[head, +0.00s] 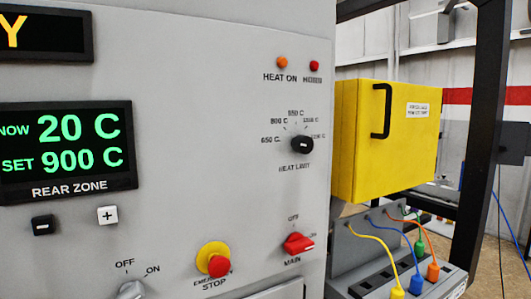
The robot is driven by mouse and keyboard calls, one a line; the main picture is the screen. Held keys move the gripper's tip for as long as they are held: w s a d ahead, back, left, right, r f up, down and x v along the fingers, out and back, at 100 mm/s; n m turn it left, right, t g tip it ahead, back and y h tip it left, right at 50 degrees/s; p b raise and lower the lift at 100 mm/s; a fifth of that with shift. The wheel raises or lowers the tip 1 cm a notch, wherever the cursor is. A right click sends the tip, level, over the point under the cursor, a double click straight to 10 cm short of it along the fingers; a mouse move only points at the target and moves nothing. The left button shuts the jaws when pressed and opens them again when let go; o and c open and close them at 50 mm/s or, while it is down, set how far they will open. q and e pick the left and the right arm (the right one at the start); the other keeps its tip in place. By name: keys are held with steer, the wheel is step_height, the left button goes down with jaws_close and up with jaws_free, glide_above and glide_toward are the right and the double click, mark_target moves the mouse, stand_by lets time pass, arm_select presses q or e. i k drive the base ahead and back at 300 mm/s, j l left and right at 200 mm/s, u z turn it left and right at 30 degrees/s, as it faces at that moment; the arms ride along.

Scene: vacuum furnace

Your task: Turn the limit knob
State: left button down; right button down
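The limit knob (302,145) is a small black knob on the grey furnace panel (210,110), right of the middle in the head view. The label "HEAT LIMIT" is printed below it. Temperature marks, including 650 C, 800 C and 950 C, fan around its upper side; those on the right are hard to read. A pale mark shows on the knob's face, but I cannot tell for sure which setting it points to. Neither of my grippers is in view.
Around the knob are the HEAT ON lamp (282,62), a red lamp (314,66), the red MAIN switch (298,243) and the emergency stop (214,260). A zone display (66,150) reads 20 C, set 900 C. A yellow box (385,140) stands right of the panel.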

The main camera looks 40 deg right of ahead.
mark_target(302, 144)
steer(key=z, duration=1.75)
steer(key=u, duration=2.4)
steer(key=k+l, duration=0.15)
steer(key=l, duration=0.35)
steer(key=k+l+z, duration=0.1)
steer(key=l, duration=0.45)
steer(key=k+l+z, duration=0.1)
steer(key=l, duration=0.4)
steer(key=k+l, duration=0.1)
steer(key=l, duration=0.45)
